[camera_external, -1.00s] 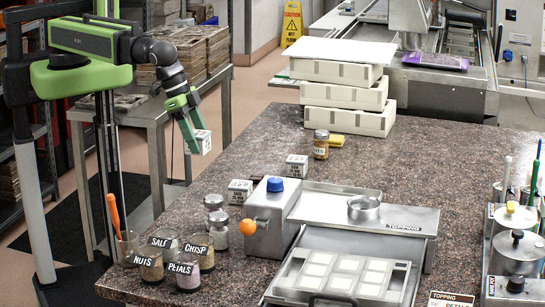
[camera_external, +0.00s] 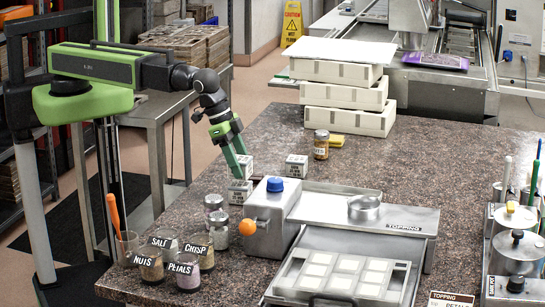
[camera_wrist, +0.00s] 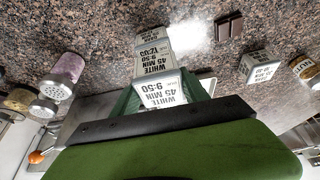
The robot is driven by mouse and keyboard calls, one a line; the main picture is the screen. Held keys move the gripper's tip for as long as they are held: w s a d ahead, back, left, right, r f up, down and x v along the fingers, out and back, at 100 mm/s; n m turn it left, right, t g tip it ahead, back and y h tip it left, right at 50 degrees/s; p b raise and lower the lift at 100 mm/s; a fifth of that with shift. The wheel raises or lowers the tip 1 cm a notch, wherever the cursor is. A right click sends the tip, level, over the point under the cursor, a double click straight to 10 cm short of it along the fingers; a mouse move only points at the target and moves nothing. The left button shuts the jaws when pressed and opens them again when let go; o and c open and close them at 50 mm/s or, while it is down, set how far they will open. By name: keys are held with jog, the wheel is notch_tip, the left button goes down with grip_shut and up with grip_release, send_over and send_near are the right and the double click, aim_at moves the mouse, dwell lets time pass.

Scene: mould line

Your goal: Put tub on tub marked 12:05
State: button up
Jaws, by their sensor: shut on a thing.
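My gripper (camera_external: 238,160) is shut on a small white tub (camera_external: 246,168) with a black-printed label. In the wrist view the held tub (camera_wrist: 162,90) reads "WHITE 45 MIN 9:50". A second white tub (camera_external: 240,192) stands on the counter just under the held one. A third tub (camera_external: 297,166) stands apart to the right and also shows in the wrist view (camera_wrist: 260,66).
Glass jars (camera_external: 218,229) and labelled topping pots (camera_external: 183,272) stand at the front left. The steel topping machine (camera_external: 275,222) is right of the lower tub. A brown jar (camera_external: 321,146) and stacked cream trays (camera_external: 345,95) stand behind. Dark squares (camera_wrist: 229,25) lie nearby.

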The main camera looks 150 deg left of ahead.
notch_tip(320, 180, down, 2)
jog(key=shift+f+b, duration=0.2)
jog(key=shift+b, duration=0.25)
jog(key=shift+r, duration=0.25)
jog(key=shift+f, duration=0.15)
jog(key=o, duration=1.5)
jog(key=shift+c, duration=0.2)
jog(key=shift+r+p, duration=0.5)
jog(key=shift+p, duration=0.1)
jog(key=p+v, duration=1)
jog(key=v, duration=0.1)
jog(key=shift+d, duration=0.15)
jog(key=shift+s, duration=0.1)
